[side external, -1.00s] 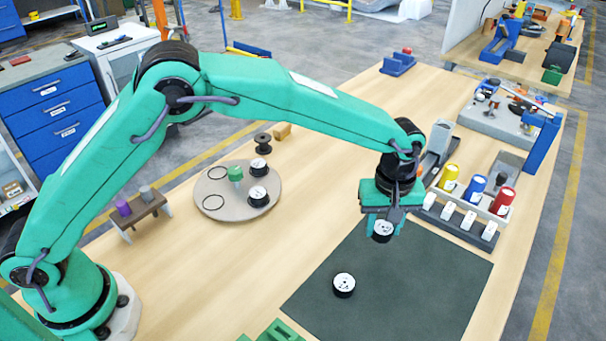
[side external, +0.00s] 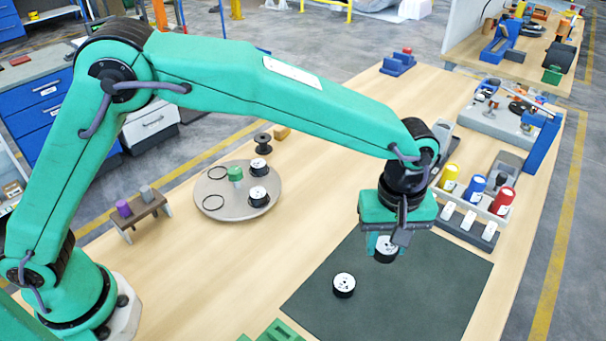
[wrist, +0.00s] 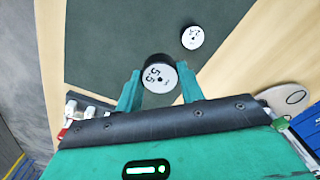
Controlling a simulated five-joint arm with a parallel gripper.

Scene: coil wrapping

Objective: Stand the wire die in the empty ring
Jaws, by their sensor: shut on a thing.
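My gripper (side external: 386,246) is shut on a wire die (side external: 386,250), a short black cylinder with a white face. In the wrist view the held die (wrist: 160,80) sits between the two green fingers and its white face reads 5.5. It is over the dark mat; its exact height is hard to tell. A second die (side external: 344,285) stands on the mat, apart from my gripper.
A green knob (side external: 235,174) stands up mid-plate. A small wooden rack (side external: 140,214) is left of the plate and a black spool (side external: 263,143) is behind it. Coloured spools (side external: 475,184) in a holder stand right of my arm. The wood between plate and mat is clear.

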